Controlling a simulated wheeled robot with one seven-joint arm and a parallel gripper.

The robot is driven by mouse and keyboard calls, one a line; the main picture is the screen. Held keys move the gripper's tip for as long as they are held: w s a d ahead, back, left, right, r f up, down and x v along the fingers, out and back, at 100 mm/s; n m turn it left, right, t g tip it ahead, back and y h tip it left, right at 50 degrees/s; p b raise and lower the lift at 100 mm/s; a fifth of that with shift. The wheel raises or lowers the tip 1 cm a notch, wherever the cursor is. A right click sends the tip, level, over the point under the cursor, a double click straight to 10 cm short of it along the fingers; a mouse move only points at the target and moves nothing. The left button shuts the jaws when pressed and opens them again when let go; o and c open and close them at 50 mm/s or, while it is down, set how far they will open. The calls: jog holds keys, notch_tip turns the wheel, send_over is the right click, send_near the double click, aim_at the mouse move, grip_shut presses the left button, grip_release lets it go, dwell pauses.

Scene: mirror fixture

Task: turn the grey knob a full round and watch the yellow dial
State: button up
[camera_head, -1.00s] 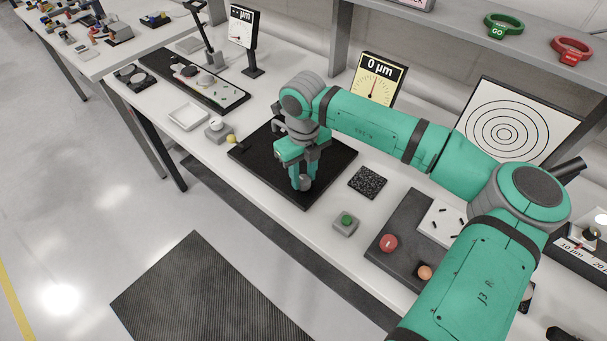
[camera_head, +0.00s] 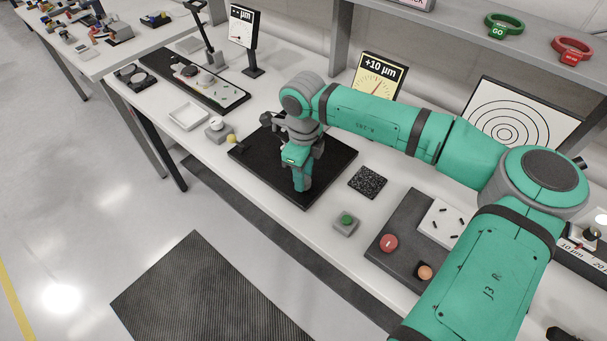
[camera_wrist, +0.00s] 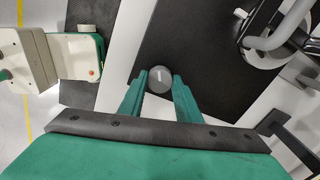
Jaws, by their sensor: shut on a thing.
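The grey knob (camera_wrist: 159,80) shows in the wrist view between the fingertips of my gripper (camera_wrist: 157,84); a pale mark lies across its top. My gripper is shut on it, one green finger on each side. In the head view my gripper (camera_head: 302,186) points down over the black plate (camera_head: 335,160), and it hides the knob there. The yellow dial (camera_head: 377,80) stands at the back of the bench. Its display reads +10 µm, and its lower right part is hidden by my arm.
A speckled dark square (camera_head: 367,182) and a box with a green button (camera_head: 346,223) are right of the plate. A white tray (camera_head: 188,116) and a small white-topped knob (camera_head: 216,127) are left. A target board (camera_head: 520,118) stands behind my arm.

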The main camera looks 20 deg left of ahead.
dwell(0.3)
jog(key=o, duration=1.1)
jog(key=shift+c, duration=0.2)
jog(key=shift+r, duration=0.1)
notch_tip(320, 180, up, 11)
